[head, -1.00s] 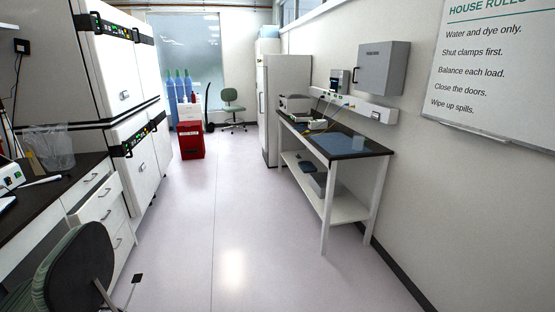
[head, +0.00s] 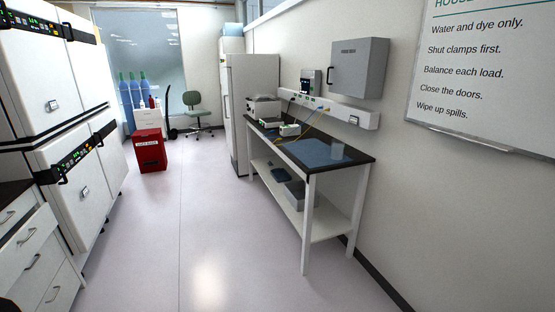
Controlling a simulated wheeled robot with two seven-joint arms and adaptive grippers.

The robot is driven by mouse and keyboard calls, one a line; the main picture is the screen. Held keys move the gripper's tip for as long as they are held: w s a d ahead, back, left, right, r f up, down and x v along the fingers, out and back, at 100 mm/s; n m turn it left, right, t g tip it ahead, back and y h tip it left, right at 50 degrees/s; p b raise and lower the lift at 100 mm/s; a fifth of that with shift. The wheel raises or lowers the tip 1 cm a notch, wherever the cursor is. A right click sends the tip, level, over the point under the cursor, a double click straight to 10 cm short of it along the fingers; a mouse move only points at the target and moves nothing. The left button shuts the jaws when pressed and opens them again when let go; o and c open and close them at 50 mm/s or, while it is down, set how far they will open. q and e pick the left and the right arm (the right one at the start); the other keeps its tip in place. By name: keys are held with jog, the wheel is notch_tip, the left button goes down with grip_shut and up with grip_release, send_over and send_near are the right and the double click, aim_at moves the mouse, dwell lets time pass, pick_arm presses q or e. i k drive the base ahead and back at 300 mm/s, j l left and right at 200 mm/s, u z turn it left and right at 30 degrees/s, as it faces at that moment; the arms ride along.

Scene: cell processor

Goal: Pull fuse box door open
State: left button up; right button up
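Neither of my grippers is in the head view.
A whiteboard (head: 480,75) hangs at right. White cabinets (head: 78,180) line the left. The middle floor is clear.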

aim_at(350, 60)
jog(key=i+z, duration=0.45)
jog(key=i, duration=0.4)
jog(key=i+z, duration=0.3)
jog(key=i, duration=0.2)
jog(key=i+z, duration=0.3)
jog(key=i, duration=0.2)
jog(key=i+l, duration=0.2)
jog(key=i, duration=0.2)
jog(key=i+l, duration=0.2)
jog(key=i, duration=0.25)
jog(key=z, duration=0.05)
